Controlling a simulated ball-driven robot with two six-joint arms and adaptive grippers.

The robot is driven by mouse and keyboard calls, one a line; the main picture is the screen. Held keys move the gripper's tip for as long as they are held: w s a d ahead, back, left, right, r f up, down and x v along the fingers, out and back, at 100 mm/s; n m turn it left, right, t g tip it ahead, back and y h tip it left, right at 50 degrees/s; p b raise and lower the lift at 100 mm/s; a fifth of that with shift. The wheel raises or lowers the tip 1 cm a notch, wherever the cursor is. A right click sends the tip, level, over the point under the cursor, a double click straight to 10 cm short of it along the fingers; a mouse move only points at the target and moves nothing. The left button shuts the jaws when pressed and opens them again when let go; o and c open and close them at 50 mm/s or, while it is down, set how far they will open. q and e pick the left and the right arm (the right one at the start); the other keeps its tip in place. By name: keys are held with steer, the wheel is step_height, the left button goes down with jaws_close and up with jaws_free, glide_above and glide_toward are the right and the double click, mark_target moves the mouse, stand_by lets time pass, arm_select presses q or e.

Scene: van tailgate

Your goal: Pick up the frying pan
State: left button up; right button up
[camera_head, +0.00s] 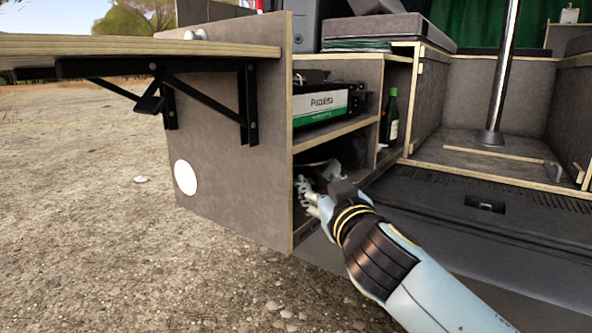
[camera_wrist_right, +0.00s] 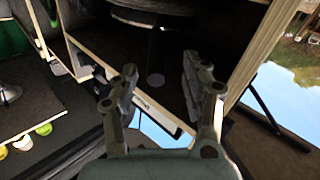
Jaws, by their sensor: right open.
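The frying pan (camera_wrist_right: 152,16) is a dark round shape at the top of the right wrist view, inside the lower compartment of the van's shelf unit. What looks like its dark handle (camera_wrist_right: 155,48) points toward my gripper. In the head view the pan is mostly hidden by shadow and my gripper. My right gripper (camera_head: 313,193) is at the mouth of this compartment. In the right wrist view its fingers (camera_wrist_right: 160,68) are spread and empty, with the handle between them in the picture; I see no contact. My left gripper is not in view.
The compartment lies between a grey side panel (camera_head: 230,150) and a shelf board (camera_head: 335,133). A green-and-white box (camera_head: 322,107) sits above, and a green bottle (camera_head: 390,118) stands to the right. A fold-out table (camera_head: 130,47) juts out left. The gravel ground in front is open.

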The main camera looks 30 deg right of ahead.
mark_target(314, 169)
steer(key=x, duration=0.4)
steer(key=b+x, duration=0.1)
steer(key=x, duration=0.2)
steer(key=shift+d+f, duration=0.2)
steer(key=shift+d, duration=0.05)
steer(key=shift+s, duration=0.1)
steer(key=shift+c, duration=0.2)
jaws_close()
